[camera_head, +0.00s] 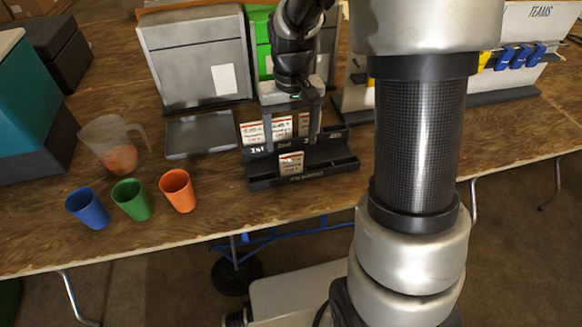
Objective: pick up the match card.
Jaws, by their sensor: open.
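A black stepped card rack (330,163) stands near the table's front edge. It holds several small white cards with red bands. Two cards, a left one (252,134) and a middle one (282,129), stand in its back row, with another (304,124) partly hidden to their right. One card (291,164) stands alone in the front slot. The print is too small to tell which is the match card. My gripper (291,143) points down over the rack, open, its fingers in front of the back row. I cannot tell whether they touch a card.
Blue (87,209), green (131,200) and orange (178,191) cups stand at the front left, with a clear jug (113,147) behind. A grey box (196,62) and tray (201,134) are left of the rack. My arm hides part of the table right of the rack.

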